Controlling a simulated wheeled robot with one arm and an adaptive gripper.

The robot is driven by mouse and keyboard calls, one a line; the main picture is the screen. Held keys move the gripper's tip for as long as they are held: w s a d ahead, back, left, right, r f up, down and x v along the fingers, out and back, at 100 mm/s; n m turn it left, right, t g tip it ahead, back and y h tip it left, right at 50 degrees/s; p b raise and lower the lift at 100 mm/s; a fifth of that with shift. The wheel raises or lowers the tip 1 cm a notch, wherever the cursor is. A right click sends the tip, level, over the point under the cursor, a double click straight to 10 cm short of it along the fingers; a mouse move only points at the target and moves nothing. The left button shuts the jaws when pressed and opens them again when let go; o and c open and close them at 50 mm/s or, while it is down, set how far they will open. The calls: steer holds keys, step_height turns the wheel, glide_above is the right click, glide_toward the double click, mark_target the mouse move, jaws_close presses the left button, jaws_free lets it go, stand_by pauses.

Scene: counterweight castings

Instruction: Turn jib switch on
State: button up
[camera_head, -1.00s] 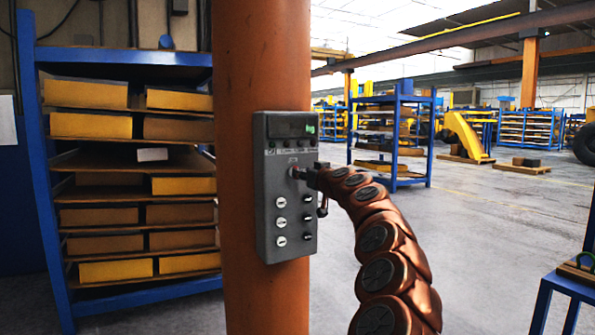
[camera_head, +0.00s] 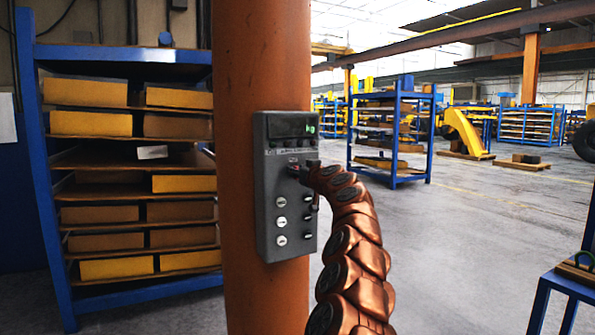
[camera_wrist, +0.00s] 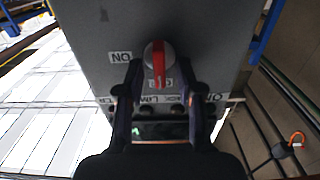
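A grey control box (camera_head: 268,215) is mounted on an orange column. The jib switch, a round knob with a red bar (camera_wrist: 158,62), sits in the upper part of the panel. In the wrist view the red bar runs up and down the picture, and an ON label (camera_wrist: 121,57) lies left of the knob. My gripper (camera_wrist: 159,78) is at the knob, its two fingers apart on either side with the knob between their tips. I see no clear grip on it. In the head view my gripper (camera_head: 306,172) partly hides the switch.
Several other knobs (camera_head: 281,222) sit lower on the box, and a display with a green light (camera_head: 311,129) is at its top. The orange column (camera_head: 240,60) stands behind the box. A blue rack (camera_head: 48,190) is left; open floor (camera_head: 460,230) lies right.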

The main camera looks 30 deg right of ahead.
steer(key=shift+c, duration=0.4)
jaws_close()
stand_by(0.4)
steer(key=shift+d+f+m+p, duration=0.15)
steer(key=shift+m+p, duration=0.8)
steer(key=shift+m, duration=2.05)
steer(key=shift+d+f+m+p, duration=0.2)
steer(key=shift+m+p, duration=0.7)
steer(key=shift+m, duration=2.1)
steer(key=shift+d+f+m+p, duration=0.15)
steer(key=shift+m+p, duration=0.8)
steer(key=shift+m, duration=2.05)
steer(key=shift+o, duration=0.4)
jaws_free()
